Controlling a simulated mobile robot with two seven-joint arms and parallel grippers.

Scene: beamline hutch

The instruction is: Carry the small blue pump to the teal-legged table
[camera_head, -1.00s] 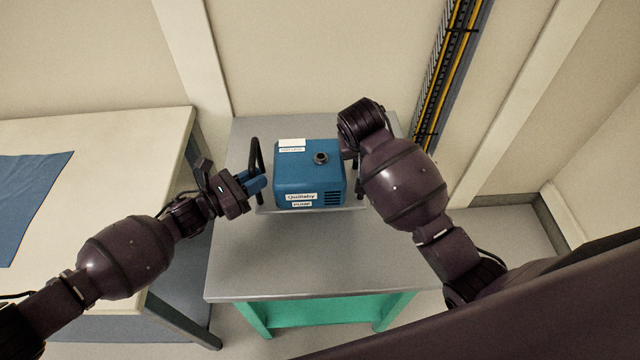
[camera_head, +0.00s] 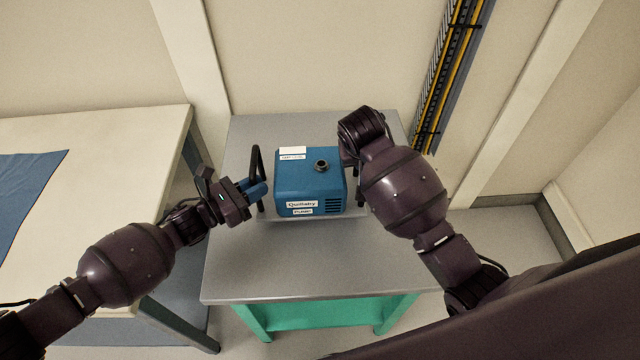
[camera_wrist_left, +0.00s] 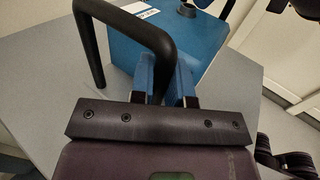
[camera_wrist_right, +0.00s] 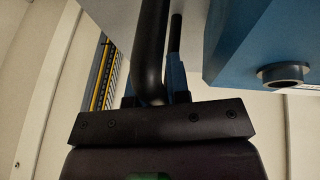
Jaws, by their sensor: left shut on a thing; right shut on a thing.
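The small blue pump (camera_head: 310,190) is upright over the grey top of the teal-legged table (camera_head: 290,270), with a black handle at each side. I cannot tell whether its base plate touches the top. My left gripper (camera_head: 259,189) is shut on the left handle (camera_head: 256,160); the left wrist view shows this handle (camera_wrist_left: 150,30) between blue fingers. My right gripper is mostly hidden behind its arm in the head view. In the right wrist view the right gripper (camera_wrist_right: 155,95) is shut on the other handle (camera_wrist_right: 150,50), beside the pump body (camera_wrist_right: 255,40).
A pale table (camera_head: 100,140) with a blue cloth (camera_head: 25,195) stands at the left, a narrow gap away. A wall and a vertical cable tray (camera_head: 450,70) are behind. The front of the grey top is clear.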

